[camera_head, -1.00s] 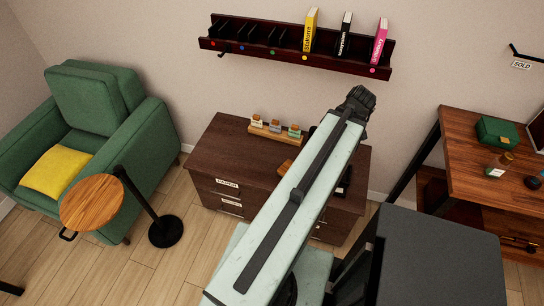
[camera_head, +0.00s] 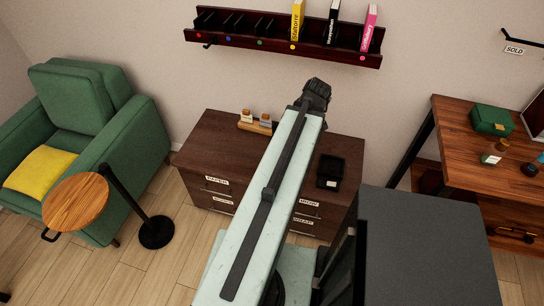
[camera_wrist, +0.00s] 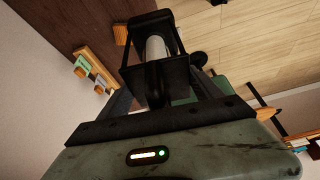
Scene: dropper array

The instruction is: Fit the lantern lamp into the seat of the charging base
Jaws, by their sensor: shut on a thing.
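The lantern lamp (camera_wrist: 156,48) shows in the wrist view as a black frame around a pale cylinder, with a dark handle towards me. My gripper (camera_wrist: 157,85) is shut on the lamp at its handle end; the fingers are dark and partly hidden. In the head view my gripper (camera_head: 316,92) is at the far end of my pale arm, above the dresser's back, and the lamp is hidden there. A black square box with a raised rim (camera_head: 330,170), which looks like the charging base, sits on the dresser right of my arm. The lamp is apart from it.
The brown dresser (camera_head: 205,150) carries a wooden rack with small bottles (camera_head: 255,122), partly behind my arm. A wall shelf with books (camera_head: 280,42) hangs above. A green armchair (camera_head: 85,110) and round side table (camera_head: 75,202) stand left; a wooden desk (camera_head: 470,140) stands right.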

